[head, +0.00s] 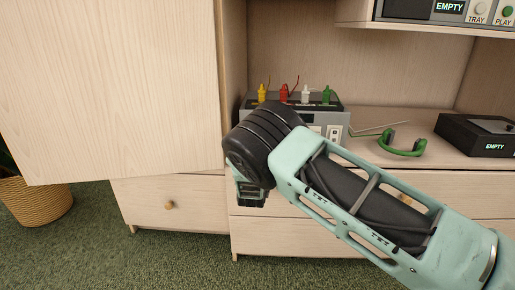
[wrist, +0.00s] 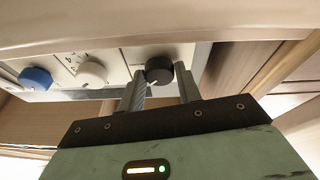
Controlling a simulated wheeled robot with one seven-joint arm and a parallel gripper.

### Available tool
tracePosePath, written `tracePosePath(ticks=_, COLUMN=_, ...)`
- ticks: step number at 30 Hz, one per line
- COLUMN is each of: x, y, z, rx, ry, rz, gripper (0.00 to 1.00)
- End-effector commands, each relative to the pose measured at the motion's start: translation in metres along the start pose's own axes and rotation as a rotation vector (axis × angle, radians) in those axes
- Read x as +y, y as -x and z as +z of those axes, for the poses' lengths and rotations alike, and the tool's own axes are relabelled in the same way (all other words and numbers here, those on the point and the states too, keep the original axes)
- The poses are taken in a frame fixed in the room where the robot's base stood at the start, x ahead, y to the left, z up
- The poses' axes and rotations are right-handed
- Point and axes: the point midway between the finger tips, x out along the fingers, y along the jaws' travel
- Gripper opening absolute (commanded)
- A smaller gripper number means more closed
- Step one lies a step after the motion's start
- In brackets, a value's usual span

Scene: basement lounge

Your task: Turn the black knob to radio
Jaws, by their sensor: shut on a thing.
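The black knob (wrist: 158,70) shows in the wrist view on a pale panel (wrist: 115,60), with a light pointer mark on its face. My gripper (wrist: 160,83) has one finger on each side of the knob and is shut on it. The labels around the knob are too blurred or covered to read. In the head view my arm hides the knob and the fingertips. A grey unit (head: 340,118) stands on the cabinet behind my wrist there, its front mostly hidden.
A white knob (wrist: 92,73) and a blue knob (wrist: 36,78) sit left of the black one. Yellow, red, white and green plugs (head: 326,94) top the grey unit. Green headphones (head: 403,150) and a black box (head: 475,135) lie to the right. A large wooden door (head: 110,80) fills the left.

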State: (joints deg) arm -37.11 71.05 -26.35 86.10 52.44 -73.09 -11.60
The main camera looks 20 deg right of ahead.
Motion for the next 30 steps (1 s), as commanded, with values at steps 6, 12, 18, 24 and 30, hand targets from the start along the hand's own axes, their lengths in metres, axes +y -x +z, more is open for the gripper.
tracePosePath(ticks=6, x=-0.0013, y=0.0003, z=0.0013, rx=-0.013, ry=-0.198, rz=0.063, gripper=0.11)
tracePosePath(ticks=12, x=-0.0018, y=0.0003, z=0.0007, rx=-0.025, ry=-0.373, rz=0.119, gripper=0.11)
tracePosePath(ticks=18, x=-0.0027, y=-0.0001, z=-0.0006, rx=-0.035, ry=-0.522, rz=0.164, gripper=0.11)
tracePosePath(ticks=24, x=-0.0033, y=0.0003, z=-0.0009, rx=-0.043, ry=-0.628, rz=0.197, gripper=0.11)
tracePosePath(ticks=30, x=-0.0036, y=0.0002, z=-0.0017, rx=-0.047, ry=-0.690, rz=0.215, gripper=0.11)
